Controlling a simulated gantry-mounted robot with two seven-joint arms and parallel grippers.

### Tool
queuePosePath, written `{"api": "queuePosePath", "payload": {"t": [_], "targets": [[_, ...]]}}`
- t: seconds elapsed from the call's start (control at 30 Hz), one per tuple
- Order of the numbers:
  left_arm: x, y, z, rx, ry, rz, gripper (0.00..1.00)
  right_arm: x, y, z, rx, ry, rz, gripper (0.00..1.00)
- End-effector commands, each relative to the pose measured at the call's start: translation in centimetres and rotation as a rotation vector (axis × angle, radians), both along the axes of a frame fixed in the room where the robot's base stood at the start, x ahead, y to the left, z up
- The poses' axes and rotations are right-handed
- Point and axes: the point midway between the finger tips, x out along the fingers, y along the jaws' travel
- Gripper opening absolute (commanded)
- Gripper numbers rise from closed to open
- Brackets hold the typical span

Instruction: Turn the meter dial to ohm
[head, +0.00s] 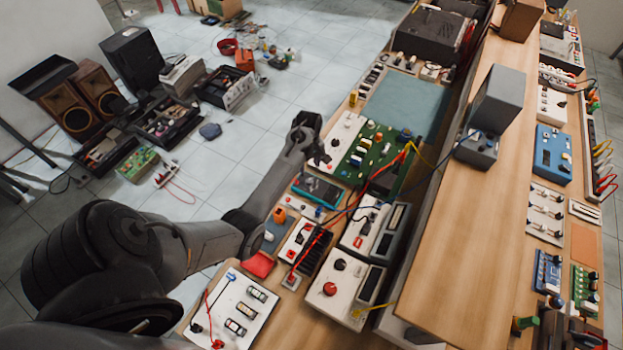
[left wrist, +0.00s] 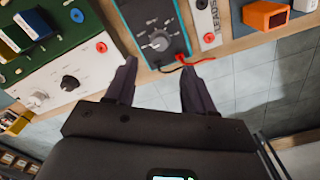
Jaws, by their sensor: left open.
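The meter (left wrist: 150,20) is a dark-faced box with a blue rim. Its round grey dial (left wrist: 157,42) has a pointer and white markings around it, too small to read. In the head view the meter (head: 318,190) lies near the bench's left edge, its dial not clear. My left gripper (left wrist: 159,70) is open and empty, its two fingers spread apart on either side of the meter's near end, apart from the dial. In the head view my left gripper (head: 318,155) is over the bench edge beside the meter. My right gripper is not in view.
A green circuit board (head: 375,155) and a white panel with knobs (left wrist: 65,85) lie beside the meter. Red and black leads run from the meter's near end. Tiled floor (left wrist: 250,90) lies below the edge.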

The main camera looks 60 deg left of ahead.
Motion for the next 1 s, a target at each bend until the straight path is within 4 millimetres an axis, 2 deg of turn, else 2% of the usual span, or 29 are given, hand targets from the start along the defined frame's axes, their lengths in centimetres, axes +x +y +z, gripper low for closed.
{"api": "queuePosePath", "payload": {"t": [0.3, 0.5, 0.7, 1.0], "targets": [[-0.1, 0.0, -5.3, -0.002, 0.004, 0.0, 0.54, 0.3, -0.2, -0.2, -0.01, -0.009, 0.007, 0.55], [-0.1, 0.0, -7.8, 0.0, 0.003, -0.001, 0.54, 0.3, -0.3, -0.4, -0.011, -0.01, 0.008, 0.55], [-0.1, 0.0, -9.0, 0.0, 0.003, -0.001, 0.54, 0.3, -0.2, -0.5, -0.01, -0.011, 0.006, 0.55], [-0.1, 0.0, -9.1, 0.001, 0.002, -0.001, 0.54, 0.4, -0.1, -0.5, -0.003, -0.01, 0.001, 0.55]]}}
